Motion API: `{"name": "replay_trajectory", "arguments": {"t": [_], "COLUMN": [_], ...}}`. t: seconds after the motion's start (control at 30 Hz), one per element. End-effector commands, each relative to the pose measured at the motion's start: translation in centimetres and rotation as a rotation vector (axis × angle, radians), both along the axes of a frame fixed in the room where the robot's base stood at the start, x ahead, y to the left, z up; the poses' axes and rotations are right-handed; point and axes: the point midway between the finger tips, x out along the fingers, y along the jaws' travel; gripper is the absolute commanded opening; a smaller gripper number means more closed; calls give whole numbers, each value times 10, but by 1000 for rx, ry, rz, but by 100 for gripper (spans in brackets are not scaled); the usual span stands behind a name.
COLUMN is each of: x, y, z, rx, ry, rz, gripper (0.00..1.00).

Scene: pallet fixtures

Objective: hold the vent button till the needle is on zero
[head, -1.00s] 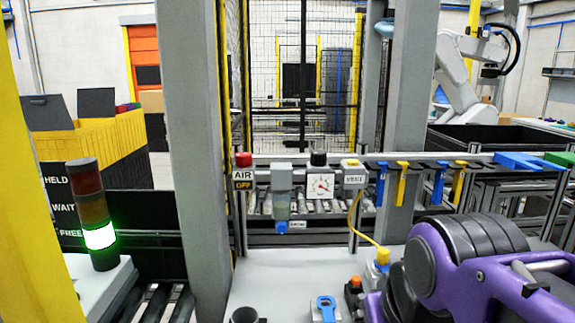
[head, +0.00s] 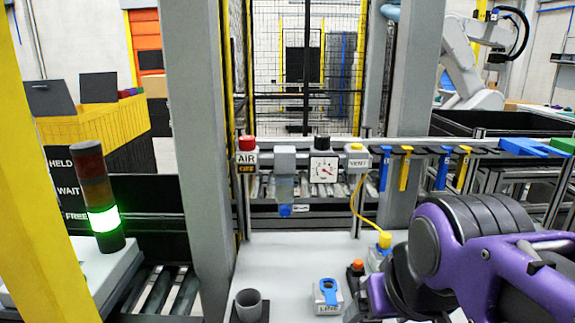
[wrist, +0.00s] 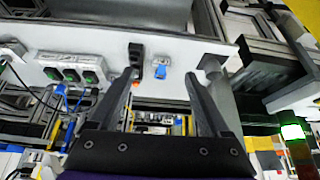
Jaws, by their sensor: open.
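The vent box (head: 357,162), labelled VENT, has a yellow button (head: 356,147) on top and stands on the rail behind the bench in the head view. A yellow cable hangs from it. The square white gauge (head: 323,168) is just left of it, under a black knob. Its dial shows red and dark marks, too small to read the needle's place. In the wrist view my gripper (wrist: 163,85) is open, with nothing between its two dark fingers.
A red-topped AIR sign box (head: 247,155) and a filter unit (head: 285,175) stand left of the gauge. Blue and yellow tags hang right of the vent box.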

Motion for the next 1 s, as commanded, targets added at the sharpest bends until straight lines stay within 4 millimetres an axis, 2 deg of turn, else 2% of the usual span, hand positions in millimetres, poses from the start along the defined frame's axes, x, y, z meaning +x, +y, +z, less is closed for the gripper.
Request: {"name": "replay_trajectory", "arguments": {"t": [0.37, 0.8, 0.83, 1.0], "x": [0, 0, 0, 0], "y": [0, 0, 0, 0], "z": [0, 0, 0, 0], "rx": [0, 0, 0, 0], "ry": [0, 0, 0, 0], "rz": [0, 0, 0, 0], "gripper": [81, 3, 0, 0]}}
